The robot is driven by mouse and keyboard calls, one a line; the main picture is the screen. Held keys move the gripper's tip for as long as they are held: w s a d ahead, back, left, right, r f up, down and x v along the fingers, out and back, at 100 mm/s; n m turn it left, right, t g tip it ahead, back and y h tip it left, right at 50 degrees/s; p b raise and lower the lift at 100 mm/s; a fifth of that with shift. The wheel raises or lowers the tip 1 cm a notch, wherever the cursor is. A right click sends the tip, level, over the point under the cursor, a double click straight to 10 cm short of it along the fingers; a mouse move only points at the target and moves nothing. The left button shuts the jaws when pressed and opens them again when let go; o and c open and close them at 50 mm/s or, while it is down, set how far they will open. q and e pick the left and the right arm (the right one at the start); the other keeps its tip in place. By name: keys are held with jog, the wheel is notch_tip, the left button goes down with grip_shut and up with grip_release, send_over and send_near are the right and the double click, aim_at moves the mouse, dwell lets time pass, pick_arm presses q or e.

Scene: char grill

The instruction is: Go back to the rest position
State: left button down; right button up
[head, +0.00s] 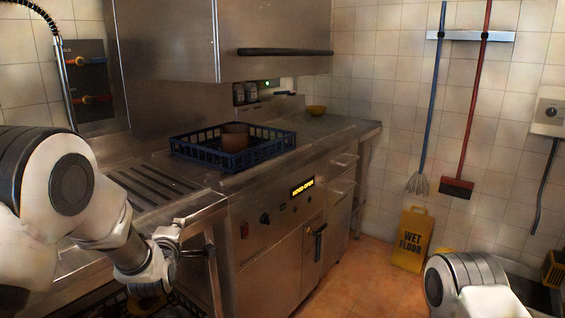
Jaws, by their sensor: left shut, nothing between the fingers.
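My left arm comes in from the left, and my left gripper (205,251) is at its end, in front of the steel counter's front edge. Its fingers are shut and hold nothing. They appear dark and small against the counter front, so I cannot tell whether they touch it. Part of my right arm shows in the bottom right corner, and its gripper is outside the picture.
A blue crate (182,151) with a brown container (235,136) in it sits on the steel counter (262,178). A yellow wet-floor sign (411,240) leans at the right wall. The tiled floor (345,280) between is clear.

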pick_arm(q)
jog(key=s+f+m+g+h+p, duration=0.1)
jog(key=s+f+m+g+p, duration=0.25)
jog(key=s+f, duration=0.55)
jog(key=s+f+m+g+p, duration=0.2)
jog(key=s+f+m+g, duration=0.3)
jog(key=f, duration=0.6)
jog(key=s+f+m+g+p, duration=0.2)
jog(key=s+f+m+g, duration=0.1)
jog(key=s, duration=1.3)
jog(key=s+f+m+g+h+p, duration=0.1)
jog(key=s+f+m+g+p, duration=0.2)
jog(key=s, duration=1.3)
jog(key=f+m+g, duration=0.1)
jog(key=m+g, duration=0.1)
jog(key=shift+f+m, duration=0.25)
jog(key=shift+m, duration=0.1)
